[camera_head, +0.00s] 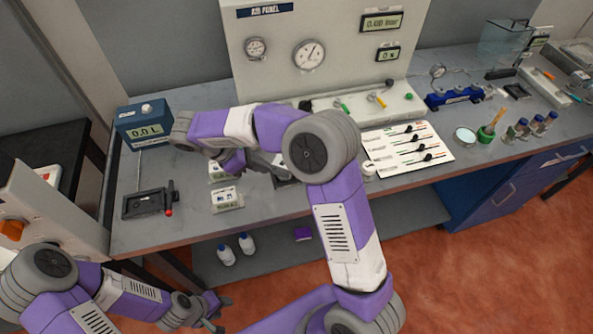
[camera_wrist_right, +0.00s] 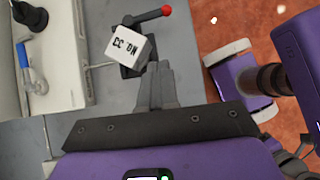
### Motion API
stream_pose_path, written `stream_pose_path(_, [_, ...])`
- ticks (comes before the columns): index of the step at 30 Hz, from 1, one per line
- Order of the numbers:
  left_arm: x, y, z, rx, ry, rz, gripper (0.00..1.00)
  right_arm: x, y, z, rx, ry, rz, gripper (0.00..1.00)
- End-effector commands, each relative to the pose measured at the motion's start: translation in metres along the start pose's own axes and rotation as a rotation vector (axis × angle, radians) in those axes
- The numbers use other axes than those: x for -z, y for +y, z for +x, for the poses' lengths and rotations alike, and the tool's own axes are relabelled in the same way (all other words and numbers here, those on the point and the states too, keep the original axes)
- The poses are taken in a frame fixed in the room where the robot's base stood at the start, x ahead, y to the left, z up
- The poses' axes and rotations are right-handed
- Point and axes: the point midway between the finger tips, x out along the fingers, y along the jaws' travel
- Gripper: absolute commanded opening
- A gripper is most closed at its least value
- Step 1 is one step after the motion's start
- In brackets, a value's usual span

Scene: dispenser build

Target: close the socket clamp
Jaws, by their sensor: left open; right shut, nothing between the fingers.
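In the right wrist view a dark clamp (camera_wrist_right: 131,70) holds or lies under a white block (camera_wrist_right: 133,48) marked "NO. 33". Its dark lever (camera_wrist_right: 146,17) points away to the right and ends in a red ball (camera_wrist_right: 167,10). My right gripper (camera_wrist_right: 158,66) is shut and empty, its fingertips close to the near side of the clamp and block; contact cannot be told. In the head view my right arm hides most of this clamp; a dark edge of its base (camera_head: 284,181) shows. My left gripper (camera_head: 219,312) is open and empty, low in front of the table.
At the left of the table lies a dark plate (camera_head: 143,205) with another red-knobbed lever. A block marked 71 (camera_head: 227,198) stands to its right. A blue meter (camera_head: 143,124) stands behind. The air panel (camera_head: 330,40) rises at the back.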

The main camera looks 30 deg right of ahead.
Motion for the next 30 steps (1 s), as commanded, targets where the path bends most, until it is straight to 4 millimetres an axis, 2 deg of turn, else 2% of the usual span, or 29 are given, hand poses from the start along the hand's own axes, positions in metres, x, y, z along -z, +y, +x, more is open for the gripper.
stream_pose_path(5, [0.0,0.0,0.001,0.0,0.0,0.0,0.43,0.0,0.0,0.004,0.002,-0.001,0.0,0.0])
stream_pose_path(8, [0.0,-0.001,0.003,0.0,0.001,0.0,0.43,0.0,0.0,0.015,0.002,0.0,0.0,0.0])
stream_pose_path(21, [0.001,-0.008,0.021,0.0,0.001,0.0,0.43,0.001,-0.001,0.104,0.004,-0.001,0.0,0.0])
stream_pose_path(25, [0.001,-0.008,0.022,0.0,0.001,0.0,0.43,-0.014,0.0,0.118,0.002,0.0,0.003,0.0])
stream_pose_path(30, [0.001,-0.009,0.024,0.0,0.001,0.0,0.43,-0.023,0.0,0.129,0.001,0.001,0.002,0.0])
